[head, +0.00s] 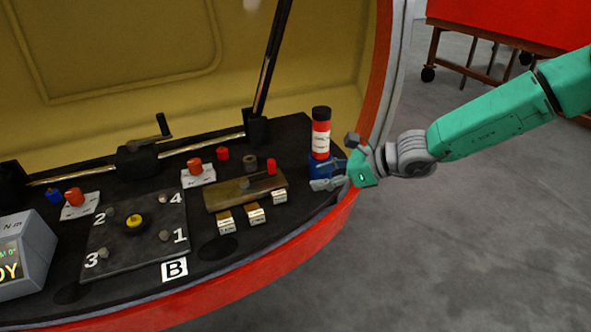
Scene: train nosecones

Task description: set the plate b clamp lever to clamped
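Plate B (135,245) is a dark square plate beside a "B" label, with numbered bolts and a yellow centre knob. A lever with a black handle (162,124) rises from a black block (142,160) on the rail behind the plate. A short lever with a red knob (271,166) lies over a brown block (225,194) to the right. I cannot tell for certain which is plate B's clamp lever. My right gripper (336,163) is at the console's right edge, beside a blue base, apart from both levers. Its grey fingers look spread and empty. My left gripper is out of view.
A red bottle with a black cap (321,132) stands near my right gripper. A tall rod (270,62) rises behind the console. Small labelled blocks (255,214), red-knobbed pieces (75,197) and a grey display box (28,252) stand on the console.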

